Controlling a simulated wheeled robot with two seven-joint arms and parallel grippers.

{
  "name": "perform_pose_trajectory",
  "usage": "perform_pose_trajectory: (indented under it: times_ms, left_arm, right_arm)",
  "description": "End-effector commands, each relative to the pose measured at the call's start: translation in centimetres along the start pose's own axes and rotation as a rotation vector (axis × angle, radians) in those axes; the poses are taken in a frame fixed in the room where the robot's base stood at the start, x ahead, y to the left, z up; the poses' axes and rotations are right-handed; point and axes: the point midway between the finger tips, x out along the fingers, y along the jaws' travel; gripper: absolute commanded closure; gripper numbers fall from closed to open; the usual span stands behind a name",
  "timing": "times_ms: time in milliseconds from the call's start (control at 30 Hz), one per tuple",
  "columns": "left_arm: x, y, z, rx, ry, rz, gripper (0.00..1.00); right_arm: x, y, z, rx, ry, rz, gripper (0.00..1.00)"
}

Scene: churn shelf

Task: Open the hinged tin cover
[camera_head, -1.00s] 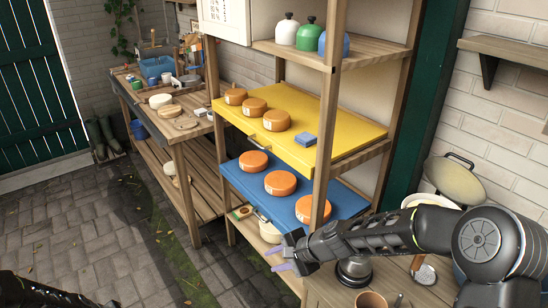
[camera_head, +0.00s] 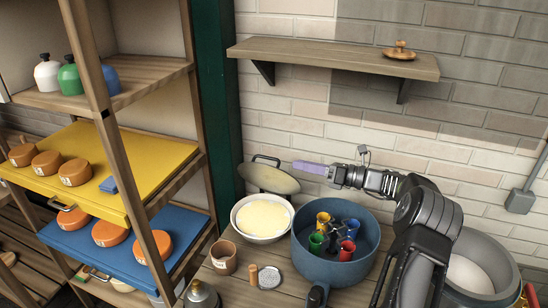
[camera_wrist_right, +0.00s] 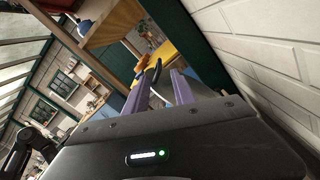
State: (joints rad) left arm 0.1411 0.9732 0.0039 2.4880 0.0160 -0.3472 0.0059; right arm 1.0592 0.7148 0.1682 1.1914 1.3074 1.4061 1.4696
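A pale oval cover (camera_head: 262,179) with a dark handle (camera_head: 266,157) stands tilted up against the brick wall, behind a white bowl (camera_head: 238,219) with pale yellow contents. The bowl's mouth is uncovered. My right gripper (camera_head: 308,168) is beside the cover's upper right edge, its purple fingers pointing left towards the handle. In the right wrist view the two fingers (camera_wrist_right: 158,90) are apart, so it is open; a dark curved bar, likely the handle, shows between them. I cannot tell whether they touch it. The cover's hinge is hidden. My left gripper is not in view.
A blue pot (camera_head: 318,262) with several coloured cups stands below my right forearm. A wooden mug (camera_head: 223,258) and a kettle-like metal vessel (camera_head: 201,296) stand at the front. A wall shelf (camera_head: 335,58) hangs above. The cheese rack (camera_head: 150,245) stands left.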

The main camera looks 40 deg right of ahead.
Motion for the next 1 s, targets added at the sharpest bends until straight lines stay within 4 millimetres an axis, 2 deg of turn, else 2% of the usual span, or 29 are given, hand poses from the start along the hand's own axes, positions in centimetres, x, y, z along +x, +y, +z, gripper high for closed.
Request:
perform_pose_trajectory:
  times_ms: [267,433,800,1000]
  left_arm:
    - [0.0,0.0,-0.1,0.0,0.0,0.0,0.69]
    - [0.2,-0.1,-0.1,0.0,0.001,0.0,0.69]
    - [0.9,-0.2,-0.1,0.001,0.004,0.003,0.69]
    - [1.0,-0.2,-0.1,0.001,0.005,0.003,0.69]
  right_arm:
    - [0.1,0.0,-0.1,-0.001,0.002,0.001,0.69]
    - [0.9,0.0,-0.1,-0.002,0.002,0.003,0.69]
    - [6.3,0.1,-0.2,-0.002,0.003,0.004,0.69]
    - [7.9,0.1,-0.1,-0.002,0.002,0.002,0.69]
